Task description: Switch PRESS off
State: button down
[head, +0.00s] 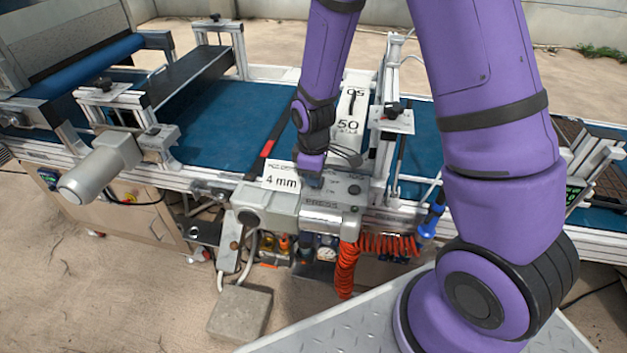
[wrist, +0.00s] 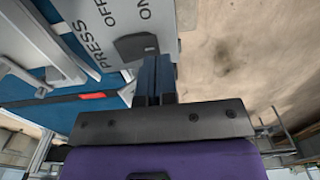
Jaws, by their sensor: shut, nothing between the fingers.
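The PRESS control is a dark switch (wrist: 136,46) on a light grey panel, with the words PRESS, OFF and ON printed beside it in the wrist view. I cannot tell which way it is set. In the head view the PRESS lettering (head: 321,203) is on the front of a grey housing (head: 285,212), and my gripper hides the switch. My gripper (wrist: 153,60) is shut and empty, its blue-grey fingertips right at the edge of the switch; whether they touch it is unclear. In the head view my gripper (head: 311,180) points down at the housing's top.
A white 4 mm card (head: 282,181) stands left of my gripper, and a 50-marked plate (head: 348,120) stands behind it. The blue conveyor belt (head: 220,125) runs behind the housing. An orange coiled hose (head: 347,270) hangs in front. An aluminium bracket (head: 390,122) rises at the right.

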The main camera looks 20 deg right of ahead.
jog(key=shift+f, duration=0.8)
jog(key=shift+f, duration=0.2)
jog(key=shift+r, duration=0.2)
jog(key=shift+r, duration=0.65)
jog(key=shift+a+r, duration=0.1)
jog(key=shift+r, duration=0.4)
notch_tip(320, 180, up, 13)
jog(key=s+a, duration=0.1)
jog(key=s, duration=0.1)
jog(key=shift+s+a+f, duration=0.15)
jog(key=shift+s+a, duration=0.05)
jog(key=shift+a, duration=0.1)
